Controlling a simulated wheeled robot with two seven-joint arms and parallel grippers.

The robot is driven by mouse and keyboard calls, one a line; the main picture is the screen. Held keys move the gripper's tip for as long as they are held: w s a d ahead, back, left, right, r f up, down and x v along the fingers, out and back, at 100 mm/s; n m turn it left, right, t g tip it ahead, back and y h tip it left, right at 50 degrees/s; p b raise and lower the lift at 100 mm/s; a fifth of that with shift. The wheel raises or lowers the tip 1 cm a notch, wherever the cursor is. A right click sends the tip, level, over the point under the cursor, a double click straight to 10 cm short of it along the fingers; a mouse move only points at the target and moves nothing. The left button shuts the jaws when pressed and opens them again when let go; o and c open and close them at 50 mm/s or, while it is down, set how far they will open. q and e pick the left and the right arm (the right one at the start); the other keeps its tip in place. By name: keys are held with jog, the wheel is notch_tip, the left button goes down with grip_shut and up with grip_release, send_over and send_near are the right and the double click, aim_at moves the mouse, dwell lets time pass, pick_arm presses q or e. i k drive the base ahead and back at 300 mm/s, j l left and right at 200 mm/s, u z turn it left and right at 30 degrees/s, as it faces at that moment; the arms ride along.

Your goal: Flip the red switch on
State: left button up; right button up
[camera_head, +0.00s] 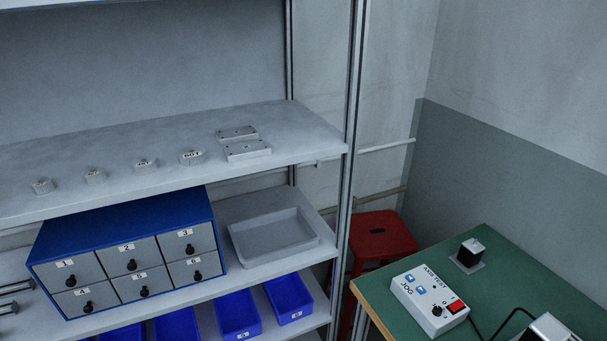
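The red switch (456,306) is a small red rocker on the sloped top of a white control box (412,286). The box reads "AXIS TEST" and "JOG" and also has blue arrow buttons (415,284) and a black knob (437,311). It stands on the green table at the lower right. The switch is too small to tell which way it is tipped. No gripper is near it. Two short metallic bars (17,287) enter at the left edge; I cannot tell whether they are my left gripper's fingers. My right gripper is not in view.
A black block (472,252) and a partly cut-off white device (548,328) stand on the green table (520,283); black cables run near the box. A red stool (381,236) stands behind. The grey shelf rack, with its post (352,120), blue drawer cabinet (130,222) and bins, fills the left.

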aim_at(458, 305)
jog(key=z, duration=1.2)
jog(key=i+j+z, duration=0.25)
jog(key=j+z, duration=0.2)
jog(key=i+j+z, duration=0.25)
jog(key=j, duration=0.2)
jog(key=k, duration=0.1)
